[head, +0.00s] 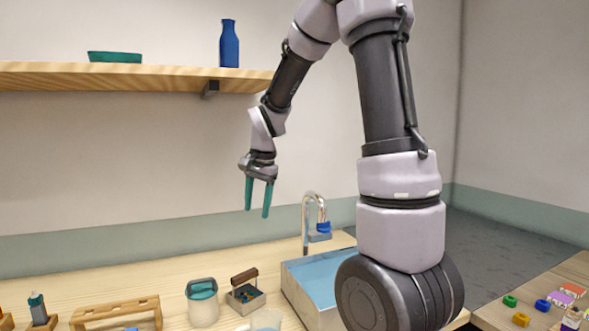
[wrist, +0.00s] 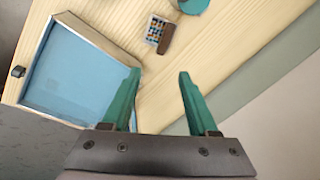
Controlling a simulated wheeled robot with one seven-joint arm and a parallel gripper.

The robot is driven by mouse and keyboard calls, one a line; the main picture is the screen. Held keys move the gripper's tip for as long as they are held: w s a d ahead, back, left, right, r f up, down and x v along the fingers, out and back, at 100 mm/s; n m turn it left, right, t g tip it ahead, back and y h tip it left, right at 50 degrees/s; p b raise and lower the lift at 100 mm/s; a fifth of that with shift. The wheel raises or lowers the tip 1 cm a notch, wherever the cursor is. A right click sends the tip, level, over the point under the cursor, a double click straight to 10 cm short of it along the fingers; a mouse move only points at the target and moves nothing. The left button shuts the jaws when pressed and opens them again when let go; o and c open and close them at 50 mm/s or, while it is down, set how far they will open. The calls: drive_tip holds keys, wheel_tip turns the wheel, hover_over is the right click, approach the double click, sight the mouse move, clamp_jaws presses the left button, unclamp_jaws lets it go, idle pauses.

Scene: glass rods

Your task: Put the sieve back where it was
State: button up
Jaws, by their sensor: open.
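My gripper (head: 257,212) hangs in the air above the counter, left of the tap, with its two teal fingers pointing down. The fingers stand apart with nothing between them, as the wrist view also shows of the gripper (wrist: 160,74). A small square metal box with a brown handle (head: 245,291) and coloured bits inside sits on the counter below the gripper. It also shows in the wrist view (wrist: 158,31), ahead of the fingertips. It may be the sieve, but I cannot tell for sure. Nothing else is clearly a sieve.
The sink (head: 305,282) with blue inside and a tap (head: 314,205) lies right of the box. A white canister with teal top (head: 203,305) and a wooden rack (head: 115,312) stand left. A shelf (head: 130,76) holds a blue bottle (head: 229,45) and teal bowl (head: 115,57).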

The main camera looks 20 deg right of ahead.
drive_tip(key=s+d+r+n+t, duration=0.1)
drive_tip(key=s+r+n+t, duration=0.1)
drive_tip(key=s+r, duration=0.4)
drive_tip(key=s+d+r+n+t+y, duration=0.1)
drive_tip(key=s+r+n, duration=0.3)
drive_tip(key=s, duration=1)
wheel_tip(320, 180, up, 3)
drive_tip(key=shift+d+r+t, duration=0.2)
drive_tip(key=shift+d+t, duration=0.25)
drive_tip(key=shift+t, duration=0.45)
